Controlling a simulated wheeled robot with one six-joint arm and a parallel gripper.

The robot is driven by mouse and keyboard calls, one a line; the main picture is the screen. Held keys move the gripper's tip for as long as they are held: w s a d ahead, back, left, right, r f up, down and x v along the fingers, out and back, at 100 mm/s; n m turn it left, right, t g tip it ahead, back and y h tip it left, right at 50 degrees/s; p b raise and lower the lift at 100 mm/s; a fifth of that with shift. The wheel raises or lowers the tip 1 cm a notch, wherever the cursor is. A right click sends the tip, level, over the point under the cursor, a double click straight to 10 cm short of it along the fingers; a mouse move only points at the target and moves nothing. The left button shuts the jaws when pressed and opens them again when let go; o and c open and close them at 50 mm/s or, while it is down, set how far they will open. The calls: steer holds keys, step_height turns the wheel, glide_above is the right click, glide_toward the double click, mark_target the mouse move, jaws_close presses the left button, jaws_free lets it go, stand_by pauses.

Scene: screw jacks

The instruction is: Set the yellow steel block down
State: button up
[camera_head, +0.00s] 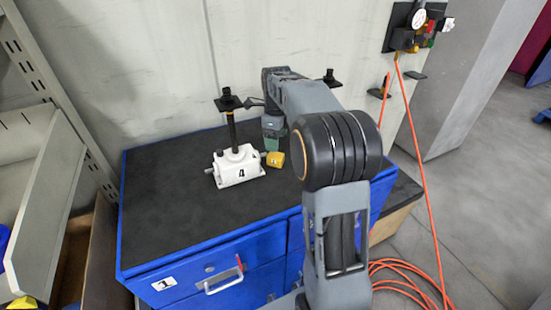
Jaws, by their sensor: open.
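The yellow steel block (275,160) is on or just above the black top of the blue cabinet (160,215), close to the right of the white screw jack marked 4 (238,170). Its underside contact is too small to tell. My gripper (271,147) points down just above and behind the block. The jaws are open, but the fingertips are small and partly hidden, so I cannot tell whether they touch the block. The screw jack stands upright, with a dark threaded spindle and a black plate on top.
A second black jack top (330,78) shows behind my arm; its body is hidden. An orange hose (408,130) hangs at right and coils on the floor. Shelving (45,150) stands left. The cabinet top's front left is clear.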

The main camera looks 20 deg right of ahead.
mark_target(277, 156)
steer(key=shift+d+f+p, duration=0.1)
steer(key=shift+f+p, duration=0.5)
steer(key=shift+f, duration=3.35)
steer(key=shift+c, duration=0.2)
steer(key=c, duration=1.2)
jaws_close()
steer(key=shift+r, duration=0.15)
